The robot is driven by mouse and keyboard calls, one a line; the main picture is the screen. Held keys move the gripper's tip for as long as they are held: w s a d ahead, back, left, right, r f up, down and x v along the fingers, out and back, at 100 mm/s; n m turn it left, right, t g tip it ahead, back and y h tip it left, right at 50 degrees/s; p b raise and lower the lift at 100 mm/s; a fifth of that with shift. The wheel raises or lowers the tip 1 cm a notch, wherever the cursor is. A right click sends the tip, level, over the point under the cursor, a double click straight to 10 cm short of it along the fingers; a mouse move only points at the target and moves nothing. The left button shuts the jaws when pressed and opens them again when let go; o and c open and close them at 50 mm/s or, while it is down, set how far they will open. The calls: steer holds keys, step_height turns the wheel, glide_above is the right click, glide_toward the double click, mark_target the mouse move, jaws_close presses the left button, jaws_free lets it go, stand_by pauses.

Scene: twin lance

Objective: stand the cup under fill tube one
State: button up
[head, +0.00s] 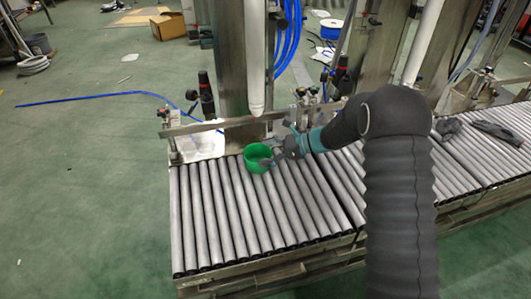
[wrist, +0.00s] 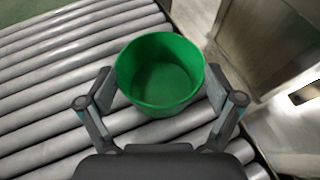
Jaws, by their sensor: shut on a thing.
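A green cup (head: 253,161) is upright, open end up, at or just above the rollers near their back edge; I cannot tell if it touches them. In the wrist view the cup (wrist: 160,85) looks empty and sits between the two fingers. My gripper (head: 268,158) is shut on the cup, coming from the right, one finger on each side (wrist: 160,92). A white fill tube (head: 256,70) hangs behind and above the cup, its tip close over it in the picture; the depth between them is unclear. A second white tube (head: 422,42) hangs further right. Neither tube shows a readable label.
The roller conveyor (head: 215,225) is clear in front and to the left of the cup. A metal rail (head: 205,126) runs behind it, with a steel column (head: 232,60) beyond. Dark cloth-like items (head: 495,132) lie on the rollers at the far right.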

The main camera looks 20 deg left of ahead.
steer(key=shift+f, duration=0.15)
steer(key=o, duration=0.9)
steer(key=shift+o, duration=0.2)
